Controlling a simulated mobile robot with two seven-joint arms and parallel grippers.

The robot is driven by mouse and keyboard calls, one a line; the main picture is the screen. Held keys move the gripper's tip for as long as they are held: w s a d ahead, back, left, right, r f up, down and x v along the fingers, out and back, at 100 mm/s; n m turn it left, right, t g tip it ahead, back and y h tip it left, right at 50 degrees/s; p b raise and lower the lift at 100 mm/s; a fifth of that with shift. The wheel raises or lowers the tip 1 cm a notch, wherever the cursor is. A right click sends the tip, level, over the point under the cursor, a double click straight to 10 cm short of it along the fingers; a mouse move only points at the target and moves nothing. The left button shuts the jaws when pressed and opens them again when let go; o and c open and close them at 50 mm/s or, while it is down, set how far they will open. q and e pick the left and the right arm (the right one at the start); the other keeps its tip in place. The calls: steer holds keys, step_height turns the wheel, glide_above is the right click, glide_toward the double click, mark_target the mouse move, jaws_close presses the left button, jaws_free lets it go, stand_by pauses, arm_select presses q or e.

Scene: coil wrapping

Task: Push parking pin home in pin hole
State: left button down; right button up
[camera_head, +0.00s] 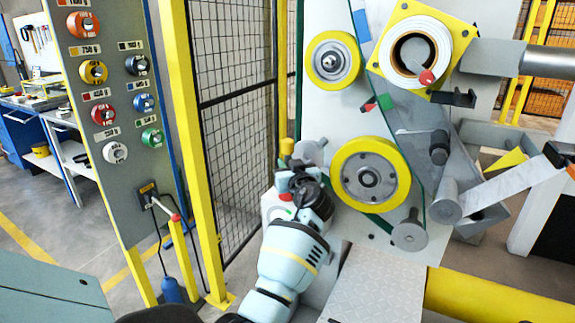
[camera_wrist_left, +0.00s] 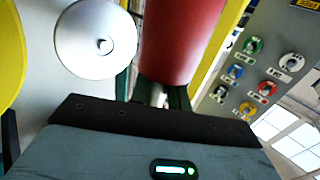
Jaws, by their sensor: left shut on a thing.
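My left gripper (camera_head: 291,170) is at the left edge of the machine's pale panel, left of the large lower yellow-rimmed wheel. In the left wrist view, a thick red cylinder (camera_wrist_left: 182,42) with a short pale stub stands at the fingers (camera_wrist_left: 160,98). The gripper is shut on it, and it appears to be the parking pin. The gripper hides most of it in the head view. I cannot make out the pin hole or how deep the pin sits. My right gripper is not in view.
The lower yellow-rimmed wheel (camera_head: 370,175) is close to the right of my gripper. A grey round roller end (camera_head: 311,152) is just behind it; a pale disc (camera_wrist_left: 96,40) shows beside the red cylinder. A yellow post (camera_head: 192,150) and mesh fence (camera_head: 238,100) stand left.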

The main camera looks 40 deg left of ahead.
mark_target(287, 141)
arm_select(q)
step_height(287, 141, up, 10)
steer(key=shift+r, duration=0.1)
stand_by(0.4)
steer(key=shift+s, duration=0.1)
